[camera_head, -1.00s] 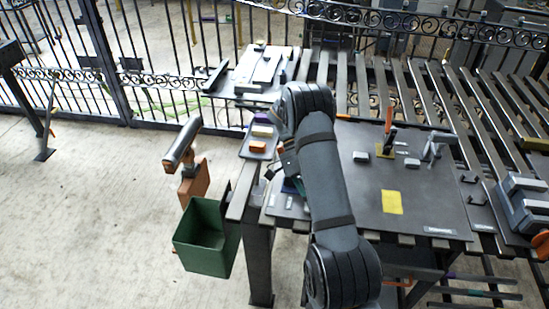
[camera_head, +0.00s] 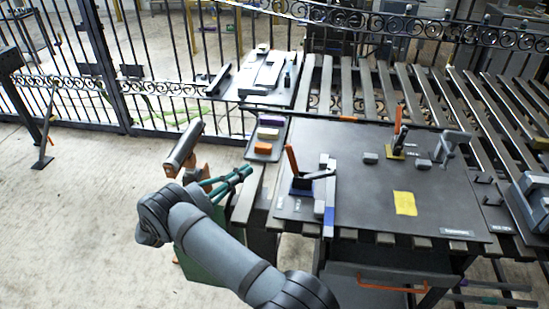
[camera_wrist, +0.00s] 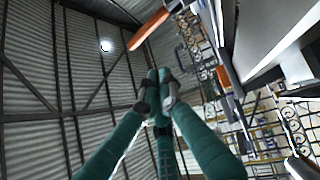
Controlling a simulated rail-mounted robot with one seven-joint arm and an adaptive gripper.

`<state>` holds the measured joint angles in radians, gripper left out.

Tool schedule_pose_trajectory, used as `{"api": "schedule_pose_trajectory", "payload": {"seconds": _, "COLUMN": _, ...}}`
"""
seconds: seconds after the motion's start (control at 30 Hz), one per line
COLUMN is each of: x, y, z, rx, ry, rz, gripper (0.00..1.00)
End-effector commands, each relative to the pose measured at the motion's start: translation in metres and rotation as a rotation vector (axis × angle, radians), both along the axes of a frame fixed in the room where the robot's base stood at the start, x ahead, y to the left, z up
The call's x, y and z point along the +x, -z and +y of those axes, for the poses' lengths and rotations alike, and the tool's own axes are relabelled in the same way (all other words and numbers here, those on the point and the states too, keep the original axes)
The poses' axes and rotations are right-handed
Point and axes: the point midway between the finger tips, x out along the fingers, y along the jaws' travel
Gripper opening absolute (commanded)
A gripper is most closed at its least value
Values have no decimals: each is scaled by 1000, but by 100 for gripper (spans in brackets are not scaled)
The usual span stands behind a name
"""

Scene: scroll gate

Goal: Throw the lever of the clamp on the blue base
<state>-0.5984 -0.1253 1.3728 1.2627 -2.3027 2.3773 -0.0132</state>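The clamp on the blue base (camera_head: 301,188) stands near the left edge of the dark table in the head view. Its orange lever (camera_head: 292,160) points up, leaning slightly left. Its dark arm reaches right toward a pale upright strip (camera_head: 330,190). My gripper (camera_head: 248,171) is left of the clamp, apart from it, with its teal fingers pointing right. In the wrist view my gripper (camera_wrist: 158,78) has its fingertips together, with nothing seen between them. An orange bar (camera_wrist: 150,28) shows above them there; I cannot tell whether it is the lever.
A tray (camera_head: 262,153) with coloured blocks is behind my gripper. A green bin (camera_head: 205,255) is partly hidden by my arm. A yellow patch (camera_head: 405,203) lies on the otherwise clear table front.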

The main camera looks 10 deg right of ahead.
Motion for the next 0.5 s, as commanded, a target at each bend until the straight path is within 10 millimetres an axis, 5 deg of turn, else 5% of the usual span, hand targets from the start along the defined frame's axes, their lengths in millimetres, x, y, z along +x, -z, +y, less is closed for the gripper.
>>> {"api": "schedule_pose_trajectory", "payload": {"seconds": 0.3, "x": 27, "y": -16, "z": -60, "rx": 0, "ry": 4, "rz": 3, "gripper": 0}}
{"api": "schedule_pose_trajectory", "payload": {"seconds": 0.5, "x": 16, "y": -22, "z": -83, "rx": -1, "ry": 2, "rz": 4, "gripper": 0}}
